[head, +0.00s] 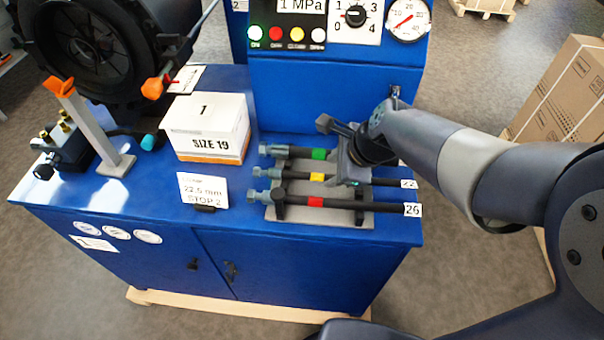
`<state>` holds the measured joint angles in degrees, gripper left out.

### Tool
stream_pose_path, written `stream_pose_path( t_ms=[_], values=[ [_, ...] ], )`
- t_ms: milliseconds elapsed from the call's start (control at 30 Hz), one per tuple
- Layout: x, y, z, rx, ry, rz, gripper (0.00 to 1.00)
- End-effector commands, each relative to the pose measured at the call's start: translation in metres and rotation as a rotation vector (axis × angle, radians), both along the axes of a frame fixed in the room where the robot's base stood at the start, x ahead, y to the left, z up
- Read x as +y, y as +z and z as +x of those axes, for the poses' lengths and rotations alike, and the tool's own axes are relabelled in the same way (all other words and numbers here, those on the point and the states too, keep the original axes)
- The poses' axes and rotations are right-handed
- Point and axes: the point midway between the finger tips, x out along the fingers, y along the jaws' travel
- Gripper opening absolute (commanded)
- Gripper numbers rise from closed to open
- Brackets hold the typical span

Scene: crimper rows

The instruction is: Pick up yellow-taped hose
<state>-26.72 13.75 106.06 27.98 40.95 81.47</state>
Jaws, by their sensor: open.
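The yellow-taped hose (296,176) lies in the middle of three black hoses on a grey rack at the table's right front. It has a metal fitting at its left end, a yellow band and a tag reading 22 at its right end. My gripper (341,152) is open, reaching in from the right just right of the yellow band. One grey finger hides part of the hose; the other finger is toward the back. I cannot tell whether the gripper touches the hose.
The green-taped hose (299,153) lies behind and the red-taped hose (345,204) in front, both close by. A SIZE 19 box (205,128), a 22.5 mm sign (203,190) and an orange-topped post (98,130) stand left. The blue control panel (300,85) rises behind.

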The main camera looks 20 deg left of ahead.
Motion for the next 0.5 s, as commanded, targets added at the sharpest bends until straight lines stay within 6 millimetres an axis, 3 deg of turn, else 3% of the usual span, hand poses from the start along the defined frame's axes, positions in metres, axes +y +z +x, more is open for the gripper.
stream_pose_path(
  t_ms=[500],
  values=[
    [0.018, -0.047, 0.015, 0.001, 0.002, -0.002, 0.42]
  ],
)
